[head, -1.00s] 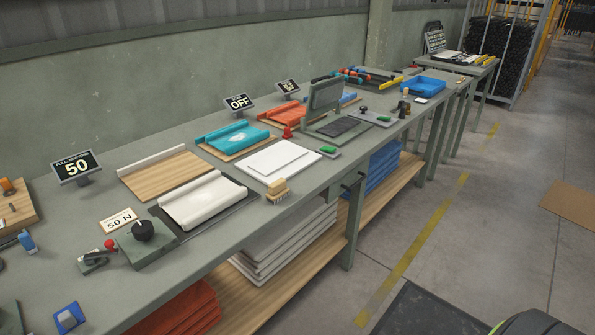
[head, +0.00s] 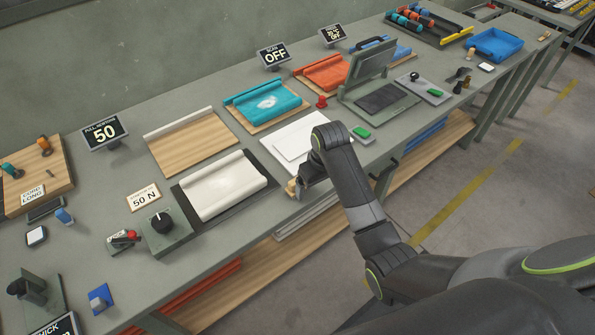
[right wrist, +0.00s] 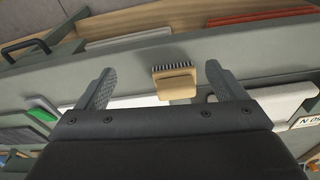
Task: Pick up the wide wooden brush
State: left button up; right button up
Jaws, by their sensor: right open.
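The wide wooden brush (right wrist: 175,83) shows in the right wrist view as a pale wooden block with a row of dark bristles. It lies near the bench's front edge, between and beyond the fingertips of my right gripper (right wrist: 158,82). The fingers stand apart with nothing held between them. In the head view only a bit of the brush (head: 291,187) shows beside my right gripper (head: 302,188), which hides most of it. I cannot tell of any contact. My left gripper is not in view.
A white board (head: 285,148) lies just behind the brush. A cream roll on a dark mat (head: 262,194) lies to its left, and a green press with a raised lid (head: 392,112) stands to the right. A control box with a black knob (head: 166,238) stands further left.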

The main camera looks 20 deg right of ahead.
jog(key=w+a+r+n, duration=0.1)
jog(key=w+r, duration=0.1)
jog(key=r, duration=0.3)
jog(key=w+a+r, duration=0.2)
jog(key=r, duration=0.3)
jog(key=b, duration=0.3)
send_near(289, 190)
jog(key=d+f, duration=0.1)
jog(key=w+d+f, duration=0.1)
jog(key=d, duration=0.1)
jog(key=shift+f, duration=0.15)
jog(key=shift+w+f, duration=0.15)
jog(key=shift+f, duration=0.5)
jog(key=shift+w+a+f+p, duration=0.1)
jog(key=shift+w+f+p, duration=0.1)
jog(key=shift+f, duration=0.5)
jog(key=shift+w+a+f+p, duration=0.1)
jog(key=shift+w+f+p, duration=0.15)
jog(key=shift+f, duration=0.4)
jog(key=shift+w+a+f+p, duration=0.1)
jog(key=shift+w+f+p, duration=0.1)
jog(key=shift+f, duration=1.05)
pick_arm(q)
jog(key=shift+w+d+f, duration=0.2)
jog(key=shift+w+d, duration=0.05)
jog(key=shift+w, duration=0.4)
